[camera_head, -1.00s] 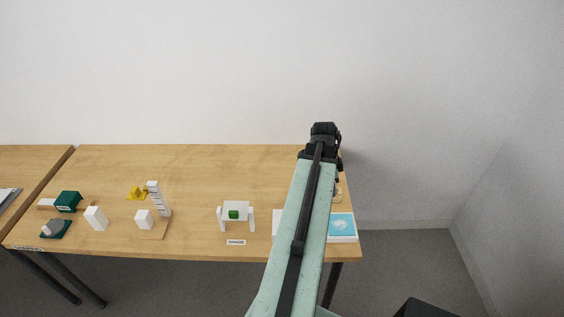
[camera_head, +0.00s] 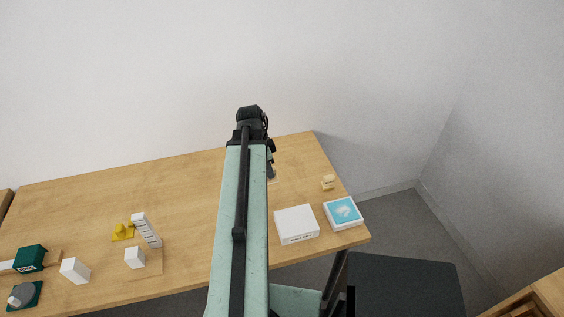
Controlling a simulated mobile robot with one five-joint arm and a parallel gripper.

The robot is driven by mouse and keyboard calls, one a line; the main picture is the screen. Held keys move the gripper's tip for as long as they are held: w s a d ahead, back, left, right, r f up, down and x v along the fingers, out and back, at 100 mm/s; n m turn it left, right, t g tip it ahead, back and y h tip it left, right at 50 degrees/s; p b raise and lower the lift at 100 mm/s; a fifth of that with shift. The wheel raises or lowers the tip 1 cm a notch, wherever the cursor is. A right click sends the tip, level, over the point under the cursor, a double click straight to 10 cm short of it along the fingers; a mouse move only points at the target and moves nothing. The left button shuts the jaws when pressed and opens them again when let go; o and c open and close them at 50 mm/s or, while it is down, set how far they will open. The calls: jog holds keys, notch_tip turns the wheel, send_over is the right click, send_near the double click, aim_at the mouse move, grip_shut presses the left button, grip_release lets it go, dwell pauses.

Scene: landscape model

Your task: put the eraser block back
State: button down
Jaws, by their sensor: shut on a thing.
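My gripper (camera_head: 268,150) is at the far end of my mint-green arm, over the back part of the wooden table, to the right of its middle. It is seen from behind, and the arm and wrist hide most of the jaws. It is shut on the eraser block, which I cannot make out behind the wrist. A small grey and pale piece (camera_head: 271,173) shows just below the wrist; I cannot tell whether it is part of the gripper or stands on the table.
A tan block (camera_head: 328,182), a white box (camera_head: 297,224) and a blue-topped box (camera_head: 343,212) are at the table's right end. White blocks (camera_head: 75,271), a stepped white piece (camera_head: 146,230), a yellow piece (camera_head: 122,232) and a green box (camera_head: 30,258) stand left. The back left is clear.

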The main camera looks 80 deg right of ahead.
jog(key=s+d, duration=0.4)
jog(key=s, duration=0.1)
jog(key=shift+m, duration=0.3)
jog(key=shift+f, duration=0.15)
notch_tip(320, 180, down, 13)
jog(key=b, duration=1.3)
jog(key=shift+f+b, duration=0.15)
jog(key=shift+b, duration=0.15)
jog(key=shift+w+f, duration=0.1)
jog(key=shift+f, duration=0.15)
jog(key=c, duration=1.2)
grip_release()
jog(key=shift+r, duration=0.15)
